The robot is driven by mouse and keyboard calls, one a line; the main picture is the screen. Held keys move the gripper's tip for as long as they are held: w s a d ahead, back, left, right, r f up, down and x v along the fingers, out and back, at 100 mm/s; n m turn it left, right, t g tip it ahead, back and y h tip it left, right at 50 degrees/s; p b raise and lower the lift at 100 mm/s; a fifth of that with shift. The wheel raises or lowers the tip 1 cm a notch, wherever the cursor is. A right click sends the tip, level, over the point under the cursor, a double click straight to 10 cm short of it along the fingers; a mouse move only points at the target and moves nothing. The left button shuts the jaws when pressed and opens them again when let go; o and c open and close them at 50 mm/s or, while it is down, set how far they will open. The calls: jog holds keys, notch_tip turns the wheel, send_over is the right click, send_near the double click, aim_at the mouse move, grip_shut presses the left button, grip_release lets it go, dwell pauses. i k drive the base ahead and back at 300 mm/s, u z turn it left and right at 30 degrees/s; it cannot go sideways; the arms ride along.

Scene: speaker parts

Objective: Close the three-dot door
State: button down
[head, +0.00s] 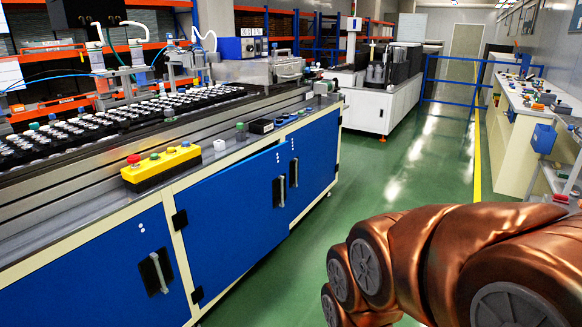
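Three blue doors line the front of the long workbench. The middle door (225,225) has black hinges on its left and a handle (279,191) near its right edge. It appears slightly ajar, with its right side standing out a little from the frame. Small white marks (277,157) sit above its handle, too small to count. The left door (95,275) looks shut and has what appear to be two white dots above its handle. The right door (318,155) looks shut; its dots are too small to count. My gripper is out of view; my copper-coloured arm fills the lower right.
A yellow button box (161,168) sits on the bench edge above the doors. Green floor (400,165) is clear in the aisle before the doors. A white machine (370,105) stands beyond, and a cluttered side bench (530,110) runs along the right.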

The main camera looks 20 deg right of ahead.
aim_at(231, 219)
jog(key=u, duration=0.65)
jog(key=i, duration=1.45)
jog(key=z, duration=0.4)
jog(key=i, duration=0.75)
jog(key=z, duration=0.05)
